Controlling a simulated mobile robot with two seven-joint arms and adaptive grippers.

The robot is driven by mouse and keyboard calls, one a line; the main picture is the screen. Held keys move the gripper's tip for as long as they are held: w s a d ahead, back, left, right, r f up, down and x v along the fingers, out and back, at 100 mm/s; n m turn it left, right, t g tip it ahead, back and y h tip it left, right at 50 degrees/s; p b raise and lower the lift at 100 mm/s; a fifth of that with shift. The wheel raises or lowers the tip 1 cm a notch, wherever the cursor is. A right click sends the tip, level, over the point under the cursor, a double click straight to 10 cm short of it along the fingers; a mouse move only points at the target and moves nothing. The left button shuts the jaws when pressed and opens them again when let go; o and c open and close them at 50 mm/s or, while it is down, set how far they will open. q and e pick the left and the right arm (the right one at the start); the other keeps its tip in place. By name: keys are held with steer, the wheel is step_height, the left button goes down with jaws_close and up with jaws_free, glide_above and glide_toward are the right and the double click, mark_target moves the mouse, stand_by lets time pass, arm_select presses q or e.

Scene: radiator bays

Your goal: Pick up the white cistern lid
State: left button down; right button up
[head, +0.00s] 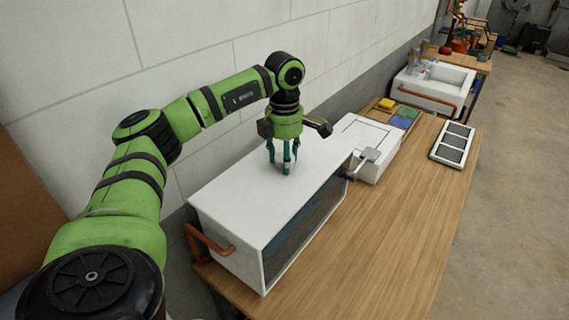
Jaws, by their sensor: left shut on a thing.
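The white cistern lid (255,195) is the broad flat top of a long white box-shaped cistern (272,272) on the wooden bench. It looks level, and I see no clear gap under it. My left gripper (284,168) points straight down over the far half of the lid. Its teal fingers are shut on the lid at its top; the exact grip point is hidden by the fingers. My right gripper is not in view.
A copper pipe (208,243) sticks out at the cistern's near end. A grey lever (364,158) and a second white box (380,160) are at its far end. A framed panel (453,144) lies farther right. The wooden bench (385,240) is clear on the right.

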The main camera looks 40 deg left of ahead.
arm_select(q)
steer(key=shift+w+r+b, duration=0.1)
steer(key=shift+r+b, duration=0.25)
steer(key=shift+r, duration=0.2)
step_height(320, 180, up, 3)
steer(key=shift+f+b, duration=0.15)
steer(key=shift+b, duration=0.5)
steer(key=w+d+r+p, duration=0.2)
steer(key=w+r, duration=0.5)
steer(key=w, duration=0.4)
steer(key=shift+w+r+p, duration=0.15)
steer(key=shift+p, duration=0.75)
